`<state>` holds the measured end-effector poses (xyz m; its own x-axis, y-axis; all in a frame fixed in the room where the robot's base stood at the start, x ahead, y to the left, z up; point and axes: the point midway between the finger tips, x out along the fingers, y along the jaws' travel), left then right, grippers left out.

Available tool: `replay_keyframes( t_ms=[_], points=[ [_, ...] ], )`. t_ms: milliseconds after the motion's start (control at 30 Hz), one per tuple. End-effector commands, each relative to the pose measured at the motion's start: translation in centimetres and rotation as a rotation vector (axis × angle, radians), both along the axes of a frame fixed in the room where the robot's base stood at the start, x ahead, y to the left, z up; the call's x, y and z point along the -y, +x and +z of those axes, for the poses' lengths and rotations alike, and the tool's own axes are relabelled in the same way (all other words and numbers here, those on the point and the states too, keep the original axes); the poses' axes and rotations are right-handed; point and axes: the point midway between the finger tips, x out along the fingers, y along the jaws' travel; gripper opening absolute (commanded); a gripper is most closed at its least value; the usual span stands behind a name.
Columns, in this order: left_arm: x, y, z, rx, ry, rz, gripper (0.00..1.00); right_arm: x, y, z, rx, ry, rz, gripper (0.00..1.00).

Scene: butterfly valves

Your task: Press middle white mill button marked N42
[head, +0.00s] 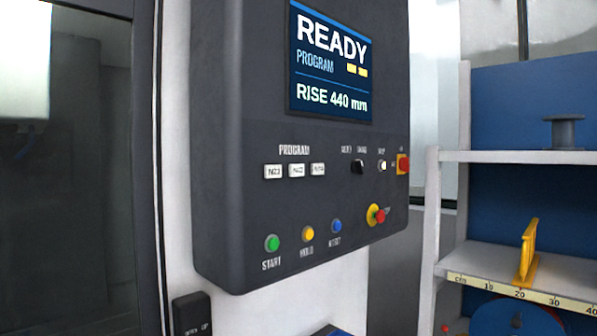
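The middle white button (296,170) sits in a row of three white rectangular buttons under the word PROGRAM on the dark control panel (225,130). Its label is too small to read surely. The left white button (273,171) looks marked N23, and the right one (318,169) is also too blurred to read. The panel's screen (332,60) reads READY, PROGRAM, RISE 440 mm, with two small yellow bars. Neither of my grippers shows in the head view.
Below are a green START button (272,243), a yellow button (308,234), a blue button (336,226) and a red knob on yellow (376,215). A black selector (357,167) is right of the white row. A shelf (520,157) stands at right. Space before the panel looks clear.

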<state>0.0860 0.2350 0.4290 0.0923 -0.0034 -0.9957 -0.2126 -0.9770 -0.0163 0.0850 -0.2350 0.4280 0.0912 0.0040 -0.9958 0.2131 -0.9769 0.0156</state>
Motion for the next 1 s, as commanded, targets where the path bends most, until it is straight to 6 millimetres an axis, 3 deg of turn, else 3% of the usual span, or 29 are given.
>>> replay_keyframes(
  t_ms=[33, 167, 200, 1000],
  points=[
    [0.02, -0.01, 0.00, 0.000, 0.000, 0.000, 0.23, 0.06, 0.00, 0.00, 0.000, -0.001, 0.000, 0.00],
    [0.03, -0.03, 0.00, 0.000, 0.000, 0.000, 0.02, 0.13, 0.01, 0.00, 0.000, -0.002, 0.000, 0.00],
    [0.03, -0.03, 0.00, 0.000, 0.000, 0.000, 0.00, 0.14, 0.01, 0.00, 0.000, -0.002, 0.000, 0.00],
    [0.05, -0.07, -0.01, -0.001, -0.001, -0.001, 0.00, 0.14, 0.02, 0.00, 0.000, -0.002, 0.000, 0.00]
  ],
)
